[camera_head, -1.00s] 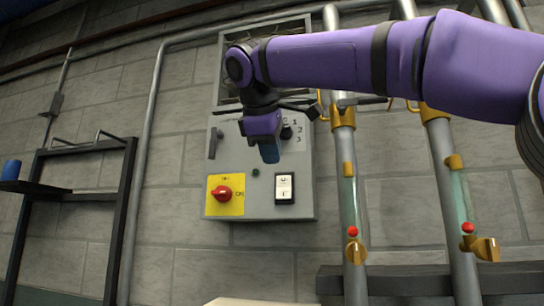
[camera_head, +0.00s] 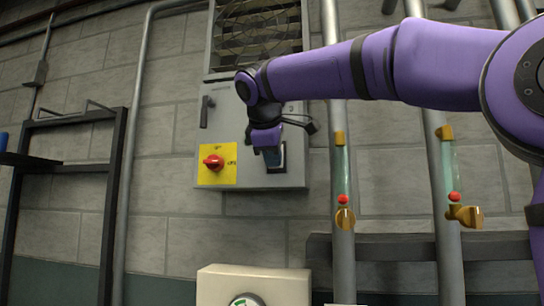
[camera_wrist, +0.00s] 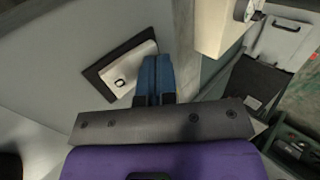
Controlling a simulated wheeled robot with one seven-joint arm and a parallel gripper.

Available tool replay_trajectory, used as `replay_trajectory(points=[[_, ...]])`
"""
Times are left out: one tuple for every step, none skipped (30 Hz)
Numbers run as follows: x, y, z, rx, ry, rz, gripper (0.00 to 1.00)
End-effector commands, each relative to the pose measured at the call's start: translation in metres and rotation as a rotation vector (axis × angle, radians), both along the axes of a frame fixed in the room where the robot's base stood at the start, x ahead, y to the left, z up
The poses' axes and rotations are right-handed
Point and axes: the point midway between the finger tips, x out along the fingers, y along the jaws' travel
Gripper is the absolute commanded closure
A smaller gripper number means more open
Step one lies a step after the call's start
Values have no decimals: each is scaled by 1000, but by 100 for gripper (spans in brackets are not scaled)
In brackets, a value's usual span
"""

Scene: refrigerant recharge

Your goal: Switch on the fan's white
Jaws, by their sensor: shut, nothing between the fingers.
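The fan's grey control box (camera_head: 225,118) is on the wall below the fan grille (camera_head: 258,35). The white switch (camera_wrist: 122,70) in its black frame shows in the wrist view, with a small ring mark on its lower part. In the head view my gripper hides most of this switch; part of its frame (camera_head: 284,160) shows at the right. In the wrist view the shut fingertips (camera_wrist: 154,60) overlap the switch frame's right edge. I cannot tell whether they touch it.
A red rotary knob (camera_head: 213,162) on a yellow plate sits left of the switch. Vertical pipes with brass valves (camera_head: 345,218) stand to the right. A pale box (camera_head: 255,283) with a green-and-white round part is below. A dark rack (camera_head: 70,190) stands at the left.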

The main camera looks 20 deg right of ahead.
Motion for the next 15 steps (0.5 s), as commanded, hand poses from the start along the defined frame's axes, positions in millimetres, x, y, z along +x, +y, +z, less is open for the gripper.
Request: replay_trajectory(points=[[0,0,0,0,0,0,100],[0,0,0,0,0,0,100],[0,0,0,0,0,0,100],[0,0,0,-1,-1,0,100],[0,0,0,-3,-3,-1,100],[1,-1,-1,-9,-12,-1,100],[1,-2,-2,-17,-22,-2,100],[2,-3,-2,-26,-37,-2,100],[3,-3,-2,-31,-44,-3,100],[3,-3,-2,-29,-43,-3,100],[3,-3,-2,-29,-43,-3,100],[3,-3,-2,-28,-42,-3,100],[3,-3,-2,-28,-42,-3,100],[3,-3,-2,-28,-42,-3,100],[3,-3,-2,-28,-42,-3,100]])
